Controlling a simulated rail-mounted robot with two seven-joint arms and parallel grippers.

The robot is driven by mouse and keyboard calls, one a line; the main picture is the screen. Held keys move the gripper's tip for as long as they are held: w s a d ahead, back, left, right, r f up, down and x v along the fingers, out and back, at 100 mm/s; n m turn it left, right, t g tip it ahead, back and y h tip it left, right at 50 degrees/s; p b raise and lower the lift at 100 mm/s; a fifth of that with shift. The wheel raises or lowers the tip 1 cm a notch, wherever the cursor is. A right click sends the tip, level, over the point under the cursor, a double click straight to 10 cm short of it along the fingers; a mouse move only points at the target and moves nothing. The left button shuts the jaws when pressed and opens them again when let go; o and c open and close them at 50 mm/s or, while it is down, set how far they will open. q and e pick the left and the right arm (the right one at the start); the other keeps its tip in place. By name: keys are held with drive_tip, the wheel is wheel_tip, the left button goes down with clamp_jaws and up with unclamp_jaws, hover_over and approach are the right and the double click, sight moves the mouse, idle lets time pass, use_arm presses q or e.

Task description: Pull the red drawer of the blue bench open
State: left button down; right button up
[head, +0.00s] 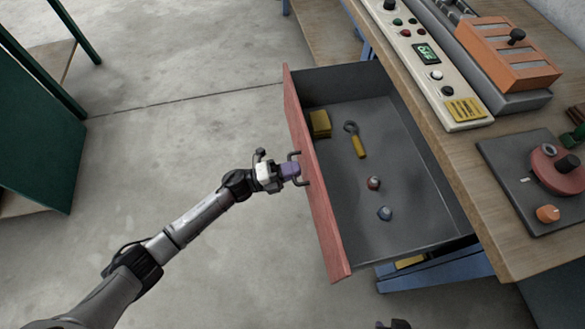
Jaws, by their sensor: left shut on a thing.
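The red drawer front (318,200) stands well out from the blue bench (440,272), so the grey drawer box behind it is open to view. My left gripper (291,171) is at the outer side of the drawer front, shut on the dark drawer handle (300,168). The gripper partly hides the handle.
In the drawer lie a yellow block (319,124), a yellow-handled tool (355,140) and two small round items (384,213). The wooden bench top (455,160) carries a control panel (425,60) and machines. Open concrete floor (190,130) lies left of the drawer, with green furniture (40,130) farther left.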

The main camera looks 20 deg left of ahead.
use_arm(q)
drive_tip(key=c, duration=1.2)
unclamp_jaws()
drive_tip(key=p+v, duration=0.2)
drive_tip(key=v, duration=1.1)
drive_tip(key=shift+s+a+f, duration=0.2)
drive_tip(key=shift+a, duration=0.15)
